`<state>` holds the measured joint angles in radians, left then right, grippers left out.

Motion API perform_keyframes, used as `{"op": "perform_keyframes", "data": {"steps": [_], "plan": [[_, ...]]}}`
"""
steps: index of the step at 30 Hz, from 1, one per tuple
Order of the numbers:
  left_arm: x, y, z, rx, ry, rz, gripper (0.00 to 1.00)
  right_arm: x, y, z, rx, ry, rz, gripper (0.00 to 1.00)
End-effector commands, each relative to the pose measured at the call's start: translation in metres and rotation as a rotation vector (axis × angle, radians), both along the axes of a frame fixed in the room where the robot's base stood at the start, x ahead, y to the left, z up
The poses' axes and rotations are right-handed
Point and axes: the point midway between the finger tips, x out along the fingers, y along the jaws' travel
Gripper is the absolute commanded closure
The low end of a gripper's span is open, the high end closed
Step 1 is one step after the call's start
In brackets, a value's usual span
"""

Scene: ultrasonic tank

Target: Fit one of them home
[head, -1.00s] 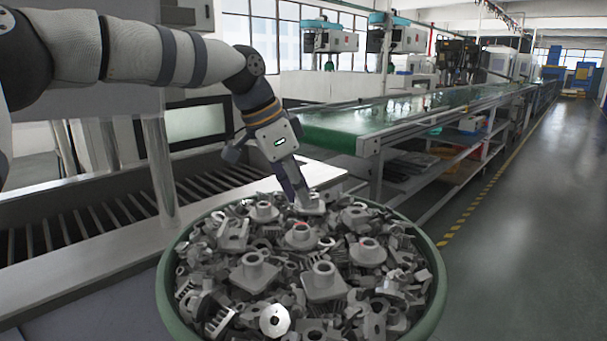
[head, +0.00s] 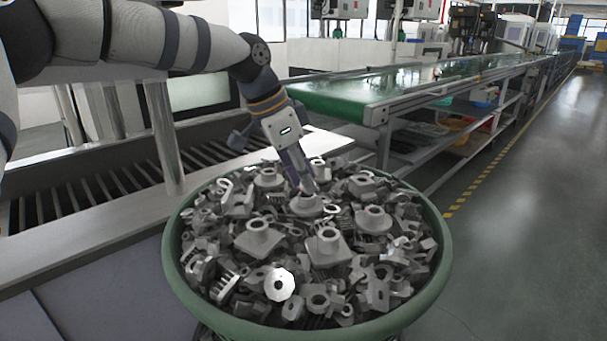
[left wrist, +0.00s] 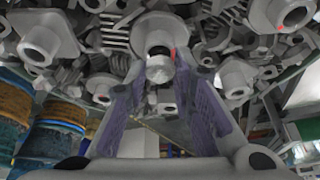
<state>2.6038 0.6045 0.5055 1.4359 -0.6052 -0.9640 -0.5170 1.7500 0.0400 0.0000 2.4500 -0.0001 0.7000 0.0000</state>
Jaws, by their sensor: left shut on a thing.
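Grey metal flanged parts with round collars lie on a heap of mixed grey castings in a round green-rimmed tub (head: 436,270). My left gripper (head: 308,189) reaches down from the upper left and is shut on the collar of one flanged part (head: 306,208) at the middle of the heap. In the left wrist view this flanged part (left wrist: 152,32) has its collar between the two purple-grey fingers (left wrist: 163,72). It appears to be still at the heap; whether it is clear of the parts below cannot be told. Other flanged parts (head: 327,245), (head: 257,238), (head: 373,219) lie around it. My right gripper is not in view.
A metal counter (head: 90,225) with a slotted grate stands to the left of the tub. A green conveyor (head: 345,103) runs away behind it. The grey floor (head: 530,220) on the right is clear. Blue barrels (left wrist: 50,145) show in the left wrist view.

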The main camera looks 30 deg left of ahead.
Motion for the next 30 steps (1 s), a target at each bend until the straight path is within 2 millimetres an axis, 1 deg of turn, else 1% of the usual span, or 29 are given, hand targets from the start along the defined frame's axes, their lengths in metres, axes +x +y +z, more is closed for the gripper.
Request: {"op": "perform_keyframes", "data": {"steps": [1, 16, 30], "plan": [[-0.0008, 0.0005, 0.0027, 0.0, -0.004, 0.0, 0.87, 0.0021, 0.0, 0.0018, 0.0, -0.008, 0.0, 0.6], [-0.0008, 0.0009, 0.0, 0.001, -0.001, -0.001, 0.87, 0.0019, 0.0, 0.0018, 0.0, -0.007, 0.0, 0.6], [-0.0009, 0.001, -0.0061, 0.001, -0.001, -0.001, 0.87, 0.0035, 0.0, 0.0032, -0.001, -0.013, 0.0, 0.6]]}}
